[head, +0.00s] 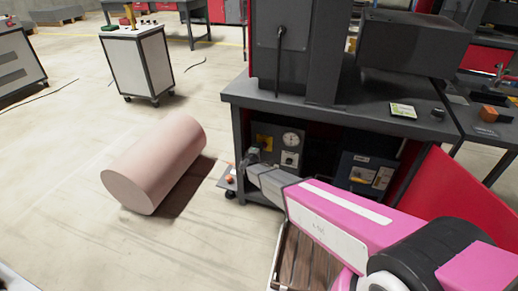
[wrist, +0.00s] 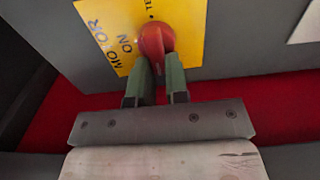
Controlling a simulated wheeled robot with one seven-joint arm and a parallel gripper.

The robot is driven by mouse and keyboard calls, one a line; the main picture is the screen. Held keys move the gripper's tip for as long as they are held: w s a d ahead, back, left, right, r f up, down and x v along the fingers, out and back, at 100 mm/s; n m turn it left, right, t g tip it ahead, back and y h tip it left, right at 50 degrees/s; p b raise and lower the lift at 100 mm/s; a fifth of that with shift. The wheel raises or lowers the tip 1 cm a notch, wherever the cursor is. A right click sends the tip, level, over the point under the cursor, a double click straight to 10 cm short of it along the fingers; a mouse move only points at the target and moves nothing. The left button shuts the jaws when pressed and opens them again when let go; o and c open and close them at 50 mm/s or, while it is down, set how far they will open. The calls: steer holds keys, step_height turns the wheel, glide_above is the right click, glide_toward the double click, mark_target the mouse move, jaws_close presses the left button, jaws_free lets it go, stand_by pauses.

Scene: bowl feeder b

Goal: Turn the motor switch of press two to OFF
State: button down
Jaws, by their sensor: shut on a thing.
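The motor switch (wrist: 154,38) is a round red knob on a yellow plate (wrist: 113,42) in the wrist view. The plate reads "MOTOR ON" to the left of the knob, with other lettering above it partly cut off. My gripper (wrist: 159,75) has its two green-grey fingers on either side of the knob's lower handle part and is shut on it. The knob itself is too small to tell there.
A round gauge (head: 291,139) sits right of the yellow plate. The dark bench top (head: 330,113) overhangs the panel. A blue-grey box (head: 364,172) stands to the right. A pink cylinder (head: 155,165) lies on the open floor at left.

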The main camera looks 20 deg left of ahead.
stand_by(0.4)
steer(key=c, duration=1.1)
jaws_free()
steer(key=s, duration=0.7)
steer(key=s+a, duration=0.1)
steer(key=s, duration=0.2)
steer(key=shift+s, duration=0.4)
steer(key=d+r+m+g+h, duration=0.3)
steer(key=d+m+g+h, duration=0.15)
steer(key=d, duration=1.05)
steer(key=d+r+m+g+h, duration=0.3)
steer(key=d+m+g, duration=0.2)
steer(key=d, duration=1)
steer(key=s+d+r+m+g+y, duration=0.2)
steer(key=s+d+y, duration=0.1)
steer(key=s+d, duration=0.1)
steer(key=s+d+r+m+g+y, duration=0.3)
steer(key=s+d, duration=0.2)
steer(key=d, duration=0.2)
steer(key=s+d+r+m+g+y, duration=0.2)
steer(key=s+d+r+g+y, duration=0.1)
steer(key=s+d, duration=0.2)
steer(key=shift+d+m+g, duration=0.25)
steer(key=shift+d+m, duration=0.1)
steer(key=shift+d, duration=0.4)
